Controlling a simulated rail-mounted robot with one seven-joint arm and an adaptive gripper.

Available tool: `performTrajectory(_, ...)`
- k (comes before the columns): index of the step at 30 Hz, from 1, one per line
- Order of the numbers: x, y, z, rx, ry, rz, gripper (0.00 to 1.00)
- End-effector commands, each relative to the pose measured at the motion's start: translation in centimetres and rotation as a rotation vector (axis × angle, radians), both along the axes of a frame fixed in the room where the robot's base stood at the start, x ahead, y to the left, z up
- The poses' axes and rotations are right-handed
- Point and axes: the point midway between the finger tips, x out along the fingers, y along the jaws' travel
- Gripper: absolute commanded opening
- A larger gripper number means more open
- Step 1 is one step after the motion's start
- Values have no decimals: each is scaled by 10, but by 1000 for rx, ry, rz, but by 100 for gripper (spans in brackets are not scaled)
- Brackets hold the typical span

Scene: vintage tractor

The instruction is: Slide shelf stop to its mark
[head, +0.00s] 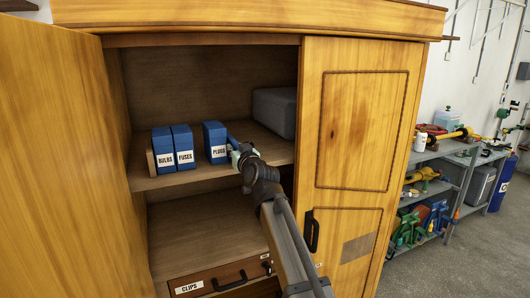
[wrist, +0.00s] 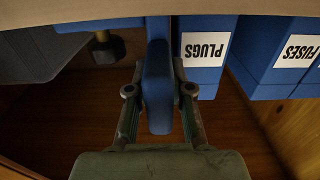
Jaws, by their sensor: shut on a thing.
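A blue upright piece, which I take to be the shelf stop (wrist: 157,92), stands between my gripper's (wrist: 159,100) two fingers in the wrist view. The fingers are shut on it. In the head view my gripper (head: 238,152) is at the shelf's front edge, just right of the blue PLUGS box (head: 215,143), and hides most of the stop. In the wrist view, turned over, the stop is close beside the PLUGS box (wrist: 206,52); I cannot tell whether they touch. I cannot make out a mark on the shelf (head: 185,180).
Blue FUSES (head: 183,147) and BULBS (head: 163,150) boxes stand further left, by a small wooden end piece (head: 150,161). A grey case (head: 274,112) sits at the shelf's right. The cabinet's right door (head: 360,130) is beside my arm. A CLIPS drawer (head: 220,281) is below.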

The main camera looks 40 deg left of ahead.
Motion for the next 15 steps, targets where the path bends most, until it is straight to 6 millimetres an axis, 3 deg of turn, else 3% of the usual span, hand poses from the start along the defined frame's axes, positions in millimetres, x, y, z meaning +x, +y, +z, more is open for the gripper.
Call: performTrajectory(15,-17,10,3,3,-1,0,0)
